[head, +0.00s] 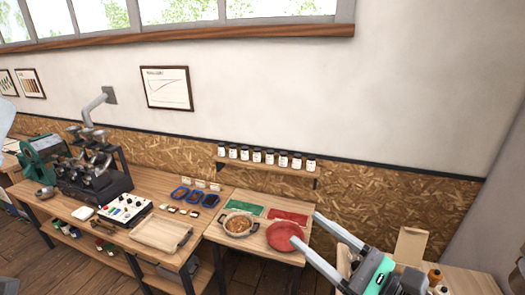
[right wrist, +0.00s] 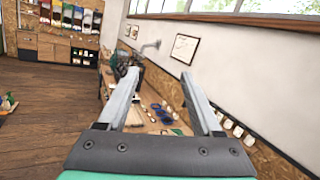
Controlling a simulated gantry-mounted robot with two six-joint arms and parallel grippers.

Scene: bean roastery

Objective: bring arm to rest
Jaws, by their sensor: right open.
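My right gripper (head: 306,228) comes in from the lower right in the head view. Its two long grey fingers are spread apart with nothing between them. The fingertips appear over or near the red round dish (head: 283,236); I cannot tell the height between them. In the right wrist view the right gripper (right wrist: 158,74) also shows open and empty, pointing along the wall above the benches. My left gripper is not in view.
A bowl of beans (head: 238,225), a green mat (head: 244,207) and a red mat (head: 289,217) lie on the bench. A wooden tray (head: 161,234), control box (head: 123,210) and roaster (head: 93,175) stand left. A jar shelf (head: 266,164) hangs behind.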

